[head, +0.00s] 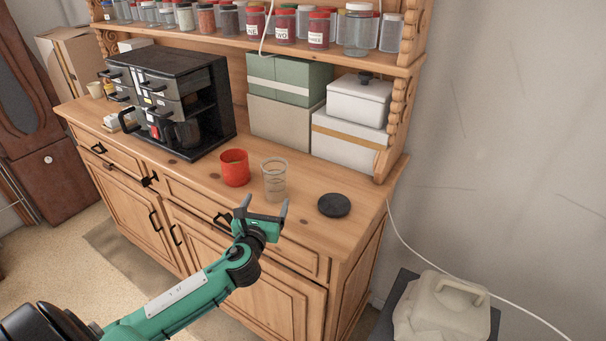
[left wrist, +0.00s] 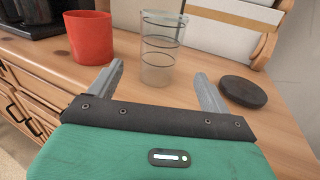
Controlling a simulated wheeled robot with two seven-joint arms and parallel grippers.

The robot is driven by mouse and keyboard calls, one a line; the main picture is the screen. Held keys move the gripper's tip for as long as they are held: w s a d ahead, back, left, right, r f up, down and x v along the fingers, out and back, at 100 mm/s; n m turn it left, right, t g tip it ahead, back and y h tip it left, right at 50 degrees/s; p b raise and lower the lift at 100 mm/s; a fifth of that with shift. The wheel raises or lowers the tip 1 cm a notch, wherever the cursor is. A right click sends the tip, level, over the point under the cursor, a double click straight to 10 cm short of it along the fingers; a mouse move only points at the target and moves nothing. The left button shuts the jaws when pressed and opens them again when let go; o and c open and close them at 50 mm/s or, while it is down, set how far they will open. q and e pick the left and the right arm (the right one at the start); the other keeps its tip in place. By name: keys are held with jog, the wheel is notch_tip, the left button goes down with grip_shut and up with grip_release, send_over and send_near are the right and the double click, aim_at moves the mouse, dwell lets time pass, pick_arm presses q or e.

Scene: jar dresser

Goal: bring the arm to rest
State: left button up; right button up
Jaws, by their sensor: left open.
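My left arm comes in from the lower left in the head view. Its gripper (head: 262,212) is open and empty, just in front of the dresser top (head: 305,222). In the left wrist view the open fingers (left wrist: 160,92) point toward a clear glass jar (left wrist: 159,50), which stands upright beyond the fingertips. The jar (head: 274,180) also shows in the head view, with a red cup (head: 234,168) to its left and a round black lid (head: 334,205) to its right. The cup (left wrist: 90,38) and lid (left wrist: 243,91) also show in the wrist view. My right gripper is not seen.
A black drawer unit (head: 205,125) stands at the left on the dresser. Green and white boxes (head: 288,80) and a white lidded container (head: 358,102) stand at the back. A shelf (head: 250,40) of several jars runs above. A beige canister (head: 440,310) is at the lower right.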

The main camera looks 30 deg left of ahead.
pick_arm(q)
jog(key=s+d+f+n+g+h, duration=0.2)
jog(key=s+d+f+n+g, duration=0.3)
jog(key=s+n, duration=0.5)
jog(key=s+d+f+n+g+h, duration=0.2)
jog(key=s+d+f+n+g, duration=0.3)
jog(key=s+n, duration=0.55)
jog(key=s+d+f+n+g+h, duration=0.2)
jog(key=s+d+f+n+g, duration=0.3)
jog(key=s+n, duration=0.55)
notch_tip(320, 180, down, 33)
jog(key=d, duration=0.1)
jog(key=s+a+f+g+b, duration=0.1)
jog(key=s+a+f, duration=0.2)
jog(key=s+f, duration=1.5)
jog(key=shift+s+f+m, duration=0.2)
jog(key=shift+s+m, duration=0.1)
jog(key=shift+s, duration=0.25)
